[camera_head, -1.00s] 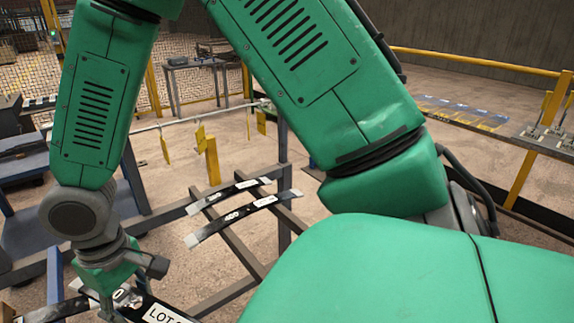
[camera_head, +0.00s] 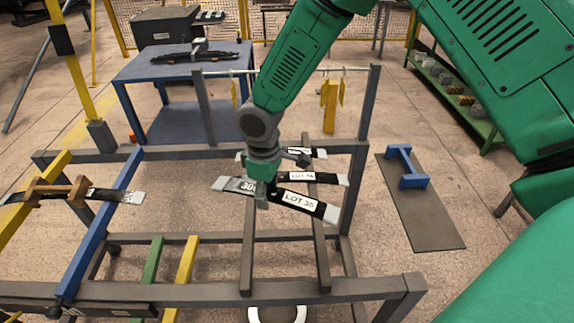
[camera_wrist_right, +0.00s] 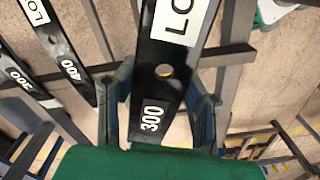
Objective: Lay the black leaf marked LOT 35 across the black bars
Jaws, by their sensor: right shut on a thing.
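The black leaf marked LOT 35 (camera_head: 302,202) has pale ends and a 300 label. My right gripper (camera_head: 262,190) is shut on it near its middle. In the right wrist view the leaf (camera_wrist_right: 172,62) runs between the two fingers (camera_wrist_right: 160,115), with the 300 label close to the palm. The leaf spans over the two black bars, left (camera_head: 248,250) and right (camera_head: 321,250). I cannot tell whether it touches them. Two other black leaves, a nearer one (camera_head: 326,178) and a farther one (camera_head: 320,153), lie behind it across the bars, partly hidden by my arm. My left gripper is out of view.
A blue bar (camera_head: 102,220) and a yellow bar (camera_head: 50,203) stand left, with another leaf (camera_head: 104,195) across there. Short green (camera_head: 152,265) and yellow (camera_head: 184,268) bars lie left of the black bars. A blue table (camera_head: 180,65) stands behind. The near black bar stretches are clear.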

